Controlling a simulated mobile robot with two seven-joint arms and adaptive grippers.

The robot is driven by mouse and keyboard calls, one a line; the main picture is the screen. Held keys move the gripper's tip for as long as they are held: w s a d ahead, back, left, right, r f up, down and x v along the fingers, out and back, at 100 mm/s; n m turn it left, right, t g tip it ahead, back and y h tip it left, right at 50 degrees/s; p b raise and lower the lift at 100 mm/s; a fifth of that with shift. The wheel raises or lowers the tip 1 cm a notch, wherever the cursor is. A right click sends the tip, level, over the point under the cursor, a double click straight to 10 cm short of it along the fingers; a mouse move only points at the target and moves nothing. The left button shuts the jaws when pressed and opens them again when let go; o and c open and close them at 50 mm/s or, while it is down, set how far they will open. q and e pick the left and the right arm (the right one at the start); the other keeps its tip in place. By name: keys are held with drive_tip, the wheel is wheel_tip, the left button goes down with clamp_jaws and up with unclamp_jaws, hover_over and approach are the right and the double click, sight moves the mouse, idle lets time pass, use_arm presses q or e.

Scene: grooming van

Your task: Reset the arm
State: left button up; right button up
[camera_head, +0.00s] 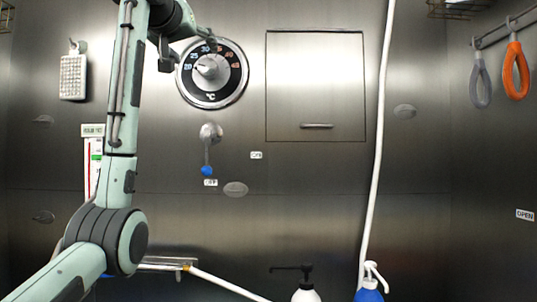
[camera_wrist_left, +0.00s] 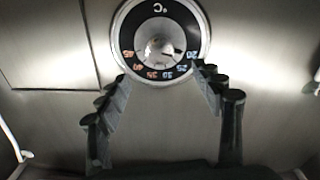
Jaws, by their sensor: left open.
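My left arm rises along the left side of the head view. Its left gripper (camera_head: 188,52) is at the upper left edge of the round temperature dial (camera_head: 226,82), and its fingers partly overlap the dial there. In the left wrist view the gripper (camera_wrist_left: 161,78) is open with nothing between its fingers. The dial (camera_wrist_left: 160,18) shows upside down beyond the fingertips, its black ring carrying numbers and its silver knob in the middle. I cannot tell whether a fingertip touches the dial. My right gripper is in neither view.
A closed wall panel (camera_head: 315,90) is right of the dial. A blue-tipped lever (camera_head: 207,155) is below it. A white hose (camera_head: 377,150) hangs down the wall. A pump bottle (camera_head: 305,294) and a blue spray bottle (camera_head: 369,293) stand at the bottom. Looped handles (camera_head: 515,70) hang at right.

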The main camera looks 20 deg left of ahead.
sight(207, 66)
use_arm(q)
drive_tip(key=x, duration=1.1)
drive_tip(key=shift+w+a, duration=0.15)
drive_tip(key=shift+w, duration=0.15)
drive_tip(key=shift+w+a, duration=0.1)
drive_tip(key=shift+w, duration=0.15)
drive_tip(key=shift+m, duration=1.3)
